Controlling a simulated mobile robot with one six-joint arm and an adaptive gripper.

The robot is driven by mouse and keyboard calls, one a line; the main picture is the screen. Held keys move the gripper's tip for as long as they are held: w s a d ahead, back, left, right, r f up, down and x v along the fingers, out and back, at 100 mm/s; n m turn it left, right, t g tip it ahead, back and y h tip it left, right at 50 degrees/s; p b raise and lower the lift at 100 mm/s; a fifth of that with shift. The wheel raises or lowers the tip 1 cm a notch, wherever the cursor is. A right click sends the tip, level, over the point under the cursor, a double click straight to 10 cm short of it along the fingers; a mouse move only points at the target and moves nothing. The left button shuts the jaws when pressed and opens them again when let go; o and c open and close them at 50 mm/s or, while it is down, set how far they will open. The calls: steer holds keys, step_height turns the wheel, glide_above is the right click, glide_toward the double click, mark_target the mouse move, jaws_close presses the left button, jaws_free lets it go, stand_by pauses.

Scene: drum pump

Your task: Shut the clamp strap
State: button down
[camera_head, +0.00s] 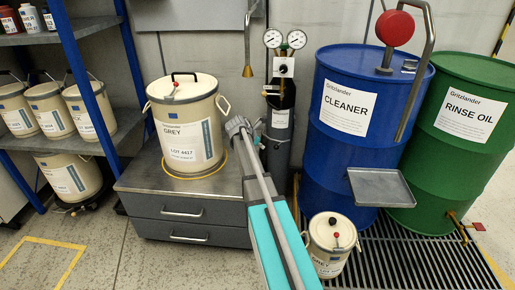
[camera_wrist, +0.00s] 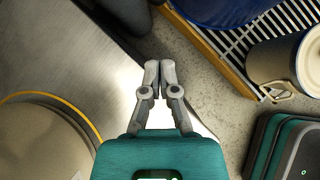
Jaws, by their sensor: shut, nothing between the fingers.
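I cannot make out a clamp strap for certain in either view. A dark gas cylinder (camera_head: 281,110) with two round gauges stands upright against the wall. A white label is on its front, and my arm and gripper cover part of its lower left side. My gripper (camera_head: 236,124) is in front of the cylinder and just right of the GREY pail (camera_head: 187,130), above the cabinet's right end. In the wrist view my gripper (camera_wrist: 159,68) is shut, its fingertips together and empty, over a bright metal surface.
The pail stands in a yellow ring on the grey drawer cabinet (camera_head: 185,206). Right are the blue CLEANER drum (camera_head: 350,165), with a small tray (camera_head: 380,187), and the green RINSE OIL drum (camera_head: 470,125) on a grating. A small cream can (camera_head: 330,245) stands before them. Shelves (camera_head: 60,140) are left.

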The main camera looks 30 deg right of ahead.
steer(key=w+d+f+b, duration=0.1)
steer(key=d+f+b, duration=0.2)
steer(key=d, duration=0.3)
steer(key=shift+d+f, duration=0.25)
steer(key=shift+f, duration=0.25)
